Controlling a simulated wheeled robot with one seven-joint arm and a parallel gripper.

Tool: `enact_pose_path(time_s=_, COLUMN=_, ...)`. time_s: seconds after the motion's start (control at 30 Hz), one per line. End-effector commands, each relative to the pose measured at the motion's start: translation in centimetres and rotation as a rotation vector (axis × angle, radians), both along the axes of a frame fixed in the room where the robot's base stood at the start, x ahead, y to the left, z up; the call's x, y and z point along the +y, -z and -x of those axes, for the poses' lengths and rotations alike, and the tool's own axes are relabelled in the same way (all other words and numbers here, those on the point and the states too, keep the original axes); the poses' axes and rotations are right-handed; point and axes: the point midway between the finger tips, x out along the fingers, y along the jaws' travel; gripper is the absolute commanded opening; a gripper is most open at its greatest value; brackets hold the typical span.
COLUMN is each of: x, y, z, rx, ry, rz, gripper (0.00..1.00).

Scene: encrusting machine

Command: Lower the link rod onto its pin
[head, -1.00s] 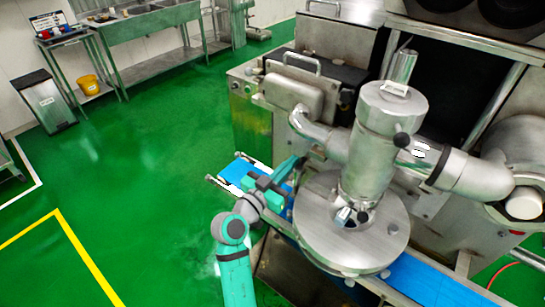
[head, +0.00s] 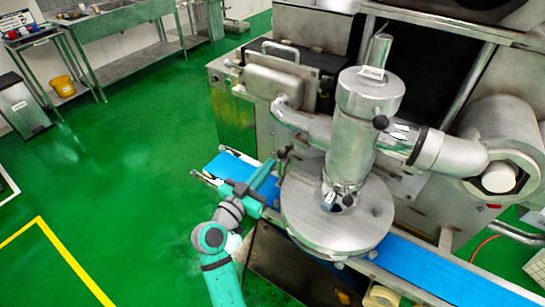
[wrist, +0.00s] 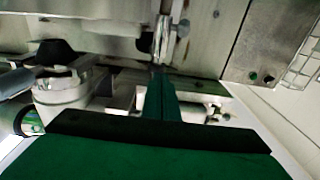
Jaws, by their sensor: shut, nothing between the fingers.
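My gripper (head: 272,169) is shut and empty over the blue conveyor belt, left of the round steel disc (head: 337,228) in the head view. In the wrist view its green fingers (wrist: 160,80) are together and point at the machine front. A narrow metal part (wrist: 163,35), possibly the link rod, stands just beyond the fingertips. In the head view a small dark upright part (head: 283,155) shows close to the fingertips; I cannot tell whether they touch. The pin cannot be made out, so I cannot tell whether the rod is on it.
The steel column (head: 352,140) and its side pipes stand right of my gripper. The blue belt (head: 420,275) runs under the disc. The machine body (head: 235,115) lies behind. Green floor (head: 130,190) is free at the left.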

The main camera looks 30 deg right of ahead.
Motion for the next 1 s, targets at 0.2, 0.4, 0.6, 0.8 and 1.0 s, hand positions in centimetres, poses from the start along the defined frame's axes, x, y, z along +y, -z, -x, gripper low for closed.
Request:
enact_pose_path(time_s=0.2, x=2.8, y=0.5, z=1.4, rx=-0.013, ry=0.009, rz=0.012, gripper=0.0)
enact_pose_path(time_s=0.4, x=4.4, y=0.7, z=2.1, rx=-0.021, ry=0.014, rz=0.016, gripper=0.0)
enact_pose_path(time_s=0.6, x=4.7, y=0.7, z=2.3, rx=-0.024, ry=0.016, rz=0.018, gripper=0.0)
enact_pose_path(time_s=0.8, x=4.7, y=0.7, z=2.3, rx=-0.024, ry=0.016, rz=0.018, gripper=0.0)
enact_pose_path(time_s=1.0, x=4.7, y=0.7, z=2.3, rx=-0.025, ry=0.016, rz=0.017, gripper=0.0)
